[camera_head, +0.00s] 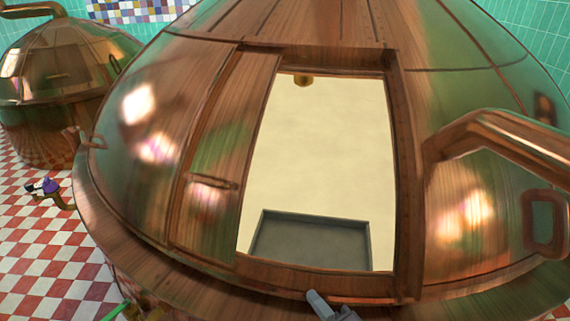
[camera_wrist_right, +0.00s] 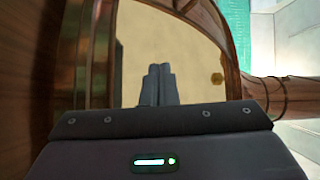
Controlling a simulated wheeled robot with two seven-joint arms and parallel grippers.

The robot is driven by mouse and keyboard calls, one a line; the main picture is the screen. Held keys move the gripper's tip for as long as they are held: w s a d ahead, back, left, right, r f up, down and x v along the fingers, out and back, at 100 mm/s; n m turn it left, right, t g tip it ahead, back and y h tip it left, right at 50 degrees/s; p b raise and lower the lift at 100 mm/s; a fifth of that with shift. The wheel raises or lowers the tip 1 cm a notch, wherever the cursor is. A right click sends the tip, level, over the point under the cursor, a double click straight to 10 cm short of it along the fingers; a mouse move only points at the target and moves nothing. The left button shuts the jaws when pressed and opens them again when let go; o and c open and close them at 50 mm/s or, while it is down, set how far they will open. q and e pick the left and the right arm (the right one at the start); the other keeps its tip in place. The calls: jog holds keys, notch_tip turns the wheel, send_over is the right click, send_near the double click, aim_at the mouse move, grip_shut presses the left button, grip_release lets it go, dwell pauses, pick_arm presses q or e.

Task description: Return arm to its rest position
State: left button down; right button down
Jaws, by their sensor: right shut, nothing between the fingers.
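My right gripper (camera_head: 318,302) shows at the bottom of the head view, just at the lower edge of the kettle's opening. Its fingers are together with nothing between them. In the right wrist view the closed fingers (camera_wrist_right: 158,84) point at the opening, with the pale inside beyond. The large copper kettle (camera_head: 130,180) fills most of the head view. Its hatch stands open, with a wooden-looking panel (camera_head: 215,150) with a handle at the left of the opening. My left gripper is not in view.
Inside the opening is a pale beige surface (camera_head: 320,140) with a grey rectangular recess or tray (camera_head: 310,240). A thick copper pipe (camera_head: 500,128) curves at the right. A second copper kettle (camera_head: 60,65) stands at the back left.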

jog(key=s+d+f+n+g+h, duration=0.3)
jog(key=d+n+g+h, duration=0.35)
jog(key=d+n, duration=0.2)
jog(key=s+d+r+n+g+h, duration=0.25)
jog(key=s+d+n+g, duration=0.2)
jog(key=s, duration=0.35)
jog(key=s+f+g, duration=0.2)
jog(key=s+f, duration=0.1)
jog(key=f, duration=2.9)
jog(key=s+d+f, duration=0.3)
jog(key=s+f, duration=1.3)
jog(key=s, duration=0.3)
jog(key=shift+f+g+h, duration=0.3)
jog(key=shift+g, duration=0.1)
jog(key=shift+s, duration=0.1)
